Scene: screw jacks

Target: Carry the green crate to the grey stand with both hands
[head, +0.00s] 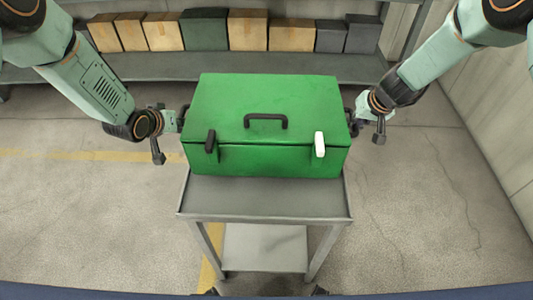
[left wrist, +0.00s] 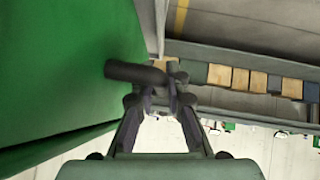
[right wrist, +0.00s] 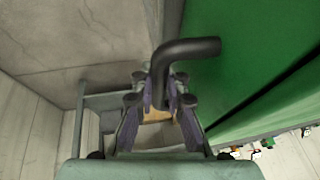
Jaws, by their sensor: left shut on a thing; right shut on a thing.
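The green crate (head: 265,105) is in the middle of the head view, lid shut, with a dark top handle, one black latch and one white latch on its front. It overlaps the far part of the grey stand (head: 265,198), a metal table with a rimmed top and a lower shelf. I cannot tell whether the crate rests on it or hangs just above. My left gripper (head: 178,119) is shut on the crate's left side handle (left wrist: 132,72). My right gripper (head: 354,121) is shut on the right side handle (right wrist: 190,48). The crate looks about level.
A grey shelf rack (head: 150,67) along the back holds several cardboard boxes (head: 165,31) and dark boxes (head: 205,30). A concrete wall (head: 480,100) stands at the right. A yellow line (head: 90,155) crosses the floor. The floor on both sides of the stand is clear.

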